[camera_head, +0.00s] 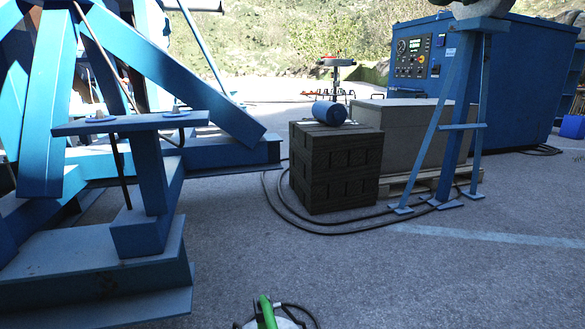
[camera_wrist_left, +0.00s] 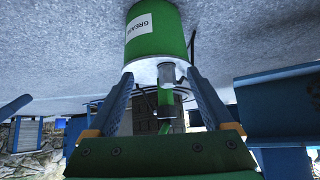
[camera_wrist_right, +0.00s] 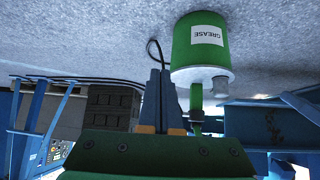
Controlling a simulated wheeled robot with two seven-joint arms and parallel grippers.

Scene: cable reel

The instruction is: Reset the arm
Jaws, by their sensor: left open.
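My left gripper (camera_wrist_left: 160,75) is open in the left wrist view, its two fingers spread apart. Behind the gap stands a green bucket labelled GREASE (camera_wrist_left: 155,32) with a pump fitting on its lid; I cannot tell whether a finger touches it. My right gripper (camera_wrist_right: 161,73) has its fingers together with nothing visible between them. The grease bucket (camera_wrist_right: 200,45) shows beside its fingertips in the right wrist view. Neither gripper shows there.
A blue steel frame (camera_head: 150,240) fills the left. A dark block stack (camera_head: 335,170) carries a blue cylinder (camera_head: 329,113). Behind are a grey box (camera_head: 400,130), a blue stand (camera_head: 460,130) and a blue control cabinet (camera_head: 520,80). Cables lie on the ground; the pavement at right front is clear.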

